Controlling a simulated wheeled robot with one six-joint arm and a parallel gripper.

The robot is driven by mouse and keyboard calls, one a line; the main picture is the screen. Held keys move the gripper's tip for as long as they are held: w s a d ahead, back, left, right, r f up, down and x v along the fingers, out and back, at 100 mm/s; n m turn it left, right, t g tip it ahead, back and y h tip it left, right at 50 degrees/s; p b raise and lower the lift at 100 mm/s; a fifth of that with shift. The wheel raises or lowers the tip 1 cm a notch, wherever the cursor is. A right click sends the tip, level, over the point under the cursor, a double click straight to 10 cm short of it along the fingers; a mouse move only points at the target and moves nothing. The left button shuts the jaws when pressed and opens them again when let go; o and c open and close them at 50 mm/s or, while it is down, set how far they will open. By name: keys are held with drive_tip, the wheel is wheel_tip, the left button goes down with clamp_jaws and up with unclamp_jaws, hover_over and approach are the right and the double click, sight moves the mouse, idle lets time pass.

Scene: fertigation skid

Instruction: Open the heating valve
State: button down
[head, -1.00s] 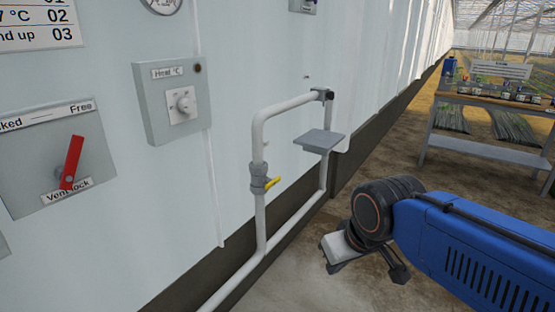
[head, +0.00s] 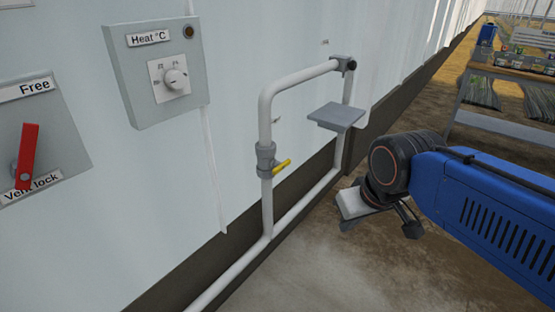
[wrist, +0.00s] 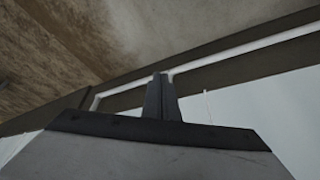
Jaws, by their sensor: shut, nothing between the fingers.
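The heating valve (head: 266,160) is a grey body on a white vertical pipe beside the wall, in the middle of the head view. Its yellow lever (head: 282,168) sticks out to the right, pointing away from the pipe and slightly up. My gripper (wrist: 162,84) shows in the wrist view with its dark fingers together and nothing between them. In the head view, my arm hangs to the right of the valve, apart from it, and the fingertips are hard to make out. The valve itself is not clear in the wrist view.
A white pipe loop (head: 300,76) stands out from the wall, with a small grey shelf (head: 336,115) at its right. A Heat °C dial box (head: 156,75) and a red vent lock lever (head: 27,155) are on the wall. A bench (head: 510,130) stands back right. Floor in front is clear.

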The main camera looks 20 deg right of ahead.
drive_tip(key=w+a+r+n+g, duration=0.1)
drive_tip(key=w+r+n, duration=0.1)
drive_tip(key=w+r, duration=0.45)
drive_tip(key=w+a+r+n+g, duration=0.1)
drive_tip(key=w+a+r, duration=0.15)
drive_tip(key=w, duration=0.65)
wheel_tip(320, 180, up, 2)
drive_tip(key=r+n+g, duration=0.1)
drive_tip(key=n+g, duration=0.2)
drive_tip(key=n, duration=0.1)
hover_over(277, 168)
drive_tip(key=shift+f, duration=0.25)
wheel_tip(277, 168, down, 14)
drive_tip(key=shift+f, duration=0.1)
